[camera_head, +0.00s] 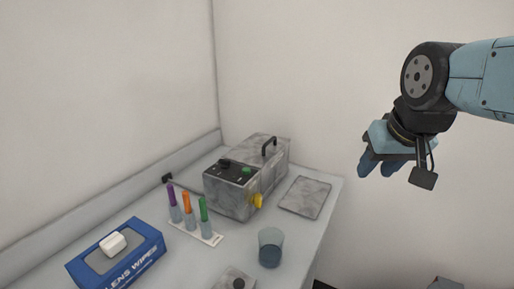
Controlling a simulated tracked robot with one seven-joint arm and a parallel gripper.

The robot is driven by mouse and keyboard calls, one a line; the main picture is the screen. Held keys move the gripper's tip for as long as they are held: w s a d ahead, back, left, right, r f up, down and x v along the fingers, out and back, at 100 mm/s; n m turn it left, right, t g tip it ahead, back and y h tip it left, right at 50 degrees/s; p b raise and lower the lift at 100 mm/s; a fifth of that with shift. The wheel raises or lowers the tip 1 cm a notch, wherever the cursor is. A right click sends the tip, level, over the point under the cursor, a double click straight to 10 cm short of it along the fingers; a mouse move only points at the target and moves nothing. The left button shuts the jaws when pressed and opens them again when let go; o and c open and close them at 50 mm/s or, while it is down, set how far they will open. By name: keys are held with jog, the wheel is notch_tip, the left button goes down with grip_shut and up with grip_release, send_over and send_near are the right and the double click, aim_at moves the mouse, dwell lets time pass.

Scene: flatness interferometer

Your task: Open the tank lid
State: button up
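The tank (230,198) is a mottled grey box at the back of the bench. Its front top carries a dark control panel (235,172) with a black knob and a green button. Behind the panel, the grey lid (256,146) lies on the tank with a black arched handle (269,146) on top; it looks shut. A yellow tap (257,201) sticks out of the tank's side. My gripper (377,171) hangs in the air to the right of the tank, clear of it. Its blue fingers point down, look apart and hold nothing.
A flat grey plate (305,197) lies right of the tank. A rack (207,239) with purple, orange and green-capped tubes, a cup of dark liquid (271,248), a blue lens wipes box (117,262) and a grey block with a black knob (234,281) stand nearer. Walls close the left and back.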

jog(key=w+a+r+m+g, duration=0.15)
jog(key=w+r, duration=0.25)
jog(key=w, duration=0.4)
jog(key=m+g+y, duration=0.2)
jog(key=m+g, duration=0.1)
jog(key=m, duration=0.2)
send_over(269, 141)
jog(key=s+d, duration=0.2)
notch_tip(269, 141, down, 2)
jog(key=f, duration=0.4)
jog(key=w+a+f, duration=0.1)
jog(key=f, duration=0.8)
jog(key=shift+w+a, duration=0.35)
jog(key=shift+a, duration=0.05)
jog(key=shift+c, duration=0.4)
grip_shut()
